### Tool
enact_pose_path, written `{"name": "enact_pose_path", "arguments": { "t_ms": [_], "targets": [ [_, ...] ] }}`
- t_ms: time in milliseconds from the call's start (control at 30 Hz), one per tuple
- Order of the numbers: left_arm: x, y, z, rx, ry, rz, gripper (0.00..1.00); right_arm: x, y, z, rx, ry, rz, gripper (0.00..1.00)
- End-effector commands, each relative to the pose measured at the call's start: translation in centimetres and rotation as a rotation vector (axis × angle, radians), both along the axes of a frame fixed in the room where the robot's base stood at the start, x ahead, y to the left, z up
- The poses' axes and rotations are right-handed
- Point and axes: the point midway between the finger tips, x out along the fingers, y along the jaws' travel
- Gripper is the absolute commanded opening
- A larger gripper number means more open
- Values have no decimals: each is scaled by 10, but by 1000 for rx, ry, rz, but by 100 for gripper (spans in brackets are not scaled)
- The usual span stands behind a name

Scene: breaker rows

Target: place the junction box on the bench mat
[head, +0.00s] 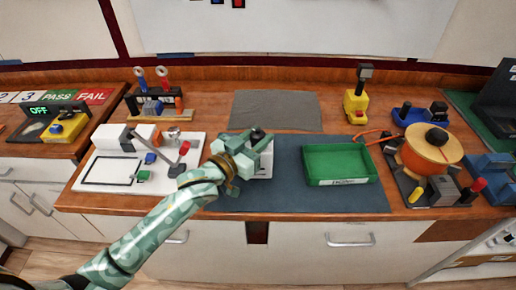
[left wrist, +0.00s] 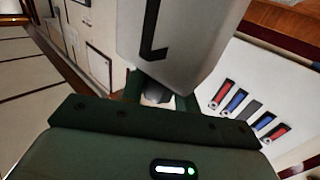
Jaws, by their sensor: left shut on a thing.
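My left gripper (head: 252,146) reaches in from the left and is shut on the junction box, a pale grey-white box (head: 264,163). In the left wrist view the box (left wrist: 175,38) fills the top middle, with a dark L-shaped line on its face. The gripper hides part of the box in the head view. The dark blue-grey bench mat (head: 300,195) lies on the wooden bench. The box shows over the mat's left end; I cannot tell whether it touches the mat. My right gripper is not in view.
A green tray (head: 340,182) sits on the mat's right part. A white board with small parts (head: 105,190) lies to the left. A grey cloth (head: 277,110) lies behind. An orange spool (head: 428,155) stands at the right. The mat's middle is clear.

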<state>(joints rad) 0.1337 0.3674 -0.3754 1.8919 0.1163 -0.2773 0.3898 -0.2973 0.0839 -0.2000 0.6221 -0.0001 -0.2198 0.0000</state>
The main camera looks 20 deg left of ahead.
Motion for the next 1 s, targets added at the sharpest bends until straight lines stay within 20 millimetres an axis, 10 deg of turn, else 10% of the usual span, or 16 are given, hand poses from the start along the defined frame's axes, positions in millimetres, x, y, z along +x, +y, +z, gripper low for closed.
{"name": "enact_pose_path", "arguments": {
  "t_ms": [133,500,533,600,1000],
  "targets": [
    [-1,0,-29,-2,3,0,0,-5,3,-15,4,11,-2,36],
    [-1,-1,-31,0,-1,0,0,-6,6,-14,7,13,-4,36],
    [-2,-1,-32,0,1,0,40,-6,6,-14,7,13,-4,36],
    [-2,-1,-32,0,1,0,53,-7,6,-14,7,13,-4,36],
    [-12,3,-29,0,3,0,53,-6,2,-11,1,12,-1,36]
  ]
}}
